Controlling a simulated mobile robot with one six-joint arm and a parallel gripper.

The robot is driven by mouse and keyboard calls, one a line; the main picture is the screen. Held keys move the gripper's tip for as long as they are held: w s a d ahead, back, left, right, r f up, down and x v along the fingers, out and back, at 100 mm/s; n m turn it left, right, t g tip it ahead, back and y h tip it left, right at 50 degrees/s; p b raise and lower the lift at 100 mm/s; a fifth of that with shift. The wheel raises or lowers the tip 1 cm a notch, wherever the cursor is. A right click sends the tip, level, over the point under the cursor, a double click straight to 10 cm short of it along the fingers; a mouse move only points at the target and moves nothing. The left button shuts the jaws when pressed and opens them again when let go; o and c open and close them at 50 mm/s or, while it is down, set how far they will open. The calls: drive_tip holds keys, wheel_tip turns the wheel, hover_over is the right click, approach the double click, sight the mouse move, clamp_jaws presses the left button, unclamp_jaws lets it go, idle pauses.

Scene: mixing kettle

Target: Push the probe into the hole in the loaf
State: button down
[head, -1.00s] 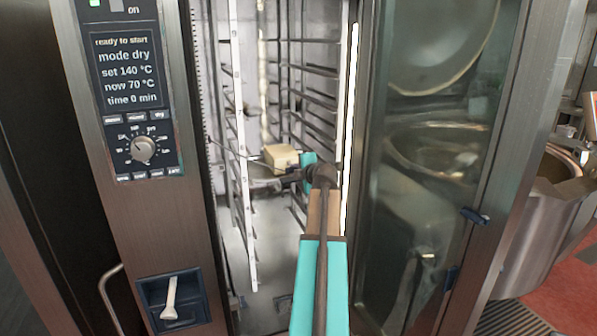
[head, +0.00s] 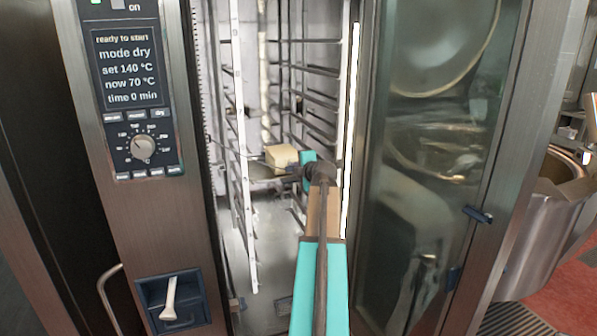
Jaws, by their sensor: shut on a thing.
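The loaf (head: 281,156) is a small pale block inside the open oven, on a dark tray (head: 262,171) held by the rack. My gripper (head: 292,171) is inside the oven chamber, close against the front right of the loaf. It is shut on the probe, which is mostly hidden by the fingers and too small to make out. A thin dark cable (head: 238,153) runs from the left oven wall toward the loaf and gripper. The hole in the loaf cannot be seen. I cannot tell whether the probe tip touches the loaf or is in it.
Rack rails (head: 240,190) stand left of my arm, with more wire shelves behind. The open glass door (head: 425,190) is close on the right. The control panel (head: 136,100) and a blue holder with a white handle (head: 171,297) are on the left. A steel kettle (head: 550,215) stands far right.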

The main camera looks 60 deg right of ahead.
idle(0.3)
drive_tip(key=c, duration=1.1)
unclamp_jaws()
drive_tip(key=shift+f, duration=0.1)
drive_tip(key=shift+a+f, duration=0.1)
drive_tip(key=shift+a, duration=0.05)
drive_tip(key=shift+c, duration=0.6)
drive_tip(key=shift+s, duration=0.1)
drive_tip(key=shift+o, duration=0.6)
drive_tip(key=shift+s+a+b, duration=0.25)
drive_tip(key=shift+s+b, duration=0.05)
drive_tip(key=shift+b, duration=0.1)
drive_tip(key=shift+s+a+r, duration=0.1)
drive_tip(key=shift+s+r, duration=0.05)
drive_tip(key=shift+r, duration=0.05)
drive_tip(key=shift+r+b+v, duration=0.15)
drive_tip(key=shift+b+v, duration=0.4)
drive_tip(key=shift+v, duration=0.8)
drive_tip(key=shift+r+b+v, duration=0.1)
drive_tip(key=shift+b+v, duration=0.45)
drive_tip(key=shift+v, duration=0.85)
